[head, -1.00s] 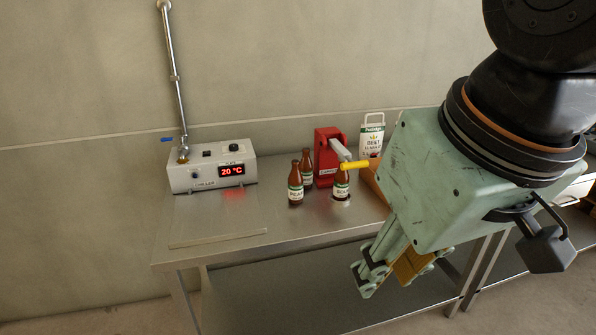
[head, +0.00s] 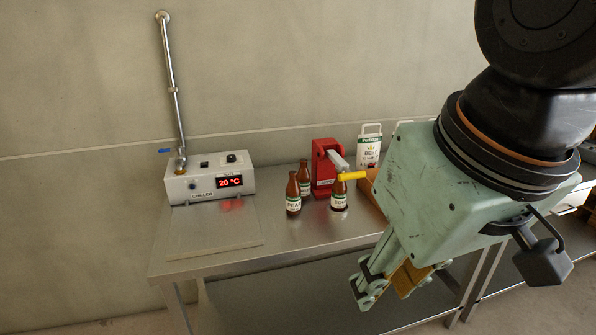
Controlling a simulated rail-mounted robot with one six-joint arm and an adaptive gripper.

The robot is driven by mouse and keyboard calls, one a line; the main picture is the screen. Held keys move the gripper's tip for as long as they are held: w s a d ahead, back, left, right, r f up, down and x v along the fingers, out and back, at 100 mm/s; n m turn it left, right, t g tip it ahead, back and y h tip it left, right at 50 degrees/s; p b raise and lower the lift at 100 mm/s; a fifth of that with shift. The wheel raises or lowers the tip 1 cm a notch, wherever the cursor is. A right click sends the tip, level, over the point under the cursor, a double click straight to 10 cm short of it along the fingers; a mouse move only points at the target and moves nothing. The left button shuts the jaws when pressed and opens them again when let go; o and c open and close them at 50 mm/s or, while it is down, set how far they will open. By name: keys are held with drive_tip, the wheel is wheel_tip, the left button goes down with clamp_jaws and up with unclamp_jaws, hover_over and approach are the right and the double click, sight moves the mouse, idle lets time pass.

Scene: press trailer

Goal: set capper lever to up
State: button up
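The red capper (head: 325,166) stands on the steel table against the wall. Its lever, a grey arm with a yellow grip (head: 352,176), points forward and lies low over a brown bottle (head: 339,198) standing in front of the capper. The grip appears at the height of the bottle's top; whether it touches cannot be told. My gripper (head: 376,286) hangs at the right, in front of the table's front edge and nearer the camera, pointing down and left. It is apart from the capper. Its fingers are seen from the side and partly overlap, so their opening is unclear.
Two more brown bottles (head: 293,196) (head: 304,178) stand left of the capper. A white chiller (head: 208,178) showing 20 °C, with a pipe above it, is at the table's left. A white labelled carton (head: 369,148) stands behind right. The steel table's (head: 290,243) front strip is clear.

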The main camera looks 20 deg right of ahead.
drive_tip(key=shift+w, duration=0.1)
drive_tip(key=shift+c, duration=0.2)
idle(0.4)
drive_tip(key=w+f+m+g+y+p, duration=0.1)
drive_tip(key=w+m+g+y+p, duration=0.5)
drive_tip(key=w, duration=1.3)
drive_tip(key=m+t+y+p, duration=0.2)
drive_tip(key=m+t+y, duration=0.35)
drive_tip(key=t, duration=0.85)
approach(358, 176)
drive_tip(key=shift+s+d+r+n, duration=0.1)
drive_tip(key=shift+s+d+n, duration=0.45)
drive_tip(key=shift+d, duration=0.25)
drive_tip(key=shift+b+x, duration=0.6)
drive_tip(key=shift+x, duration=6.2)
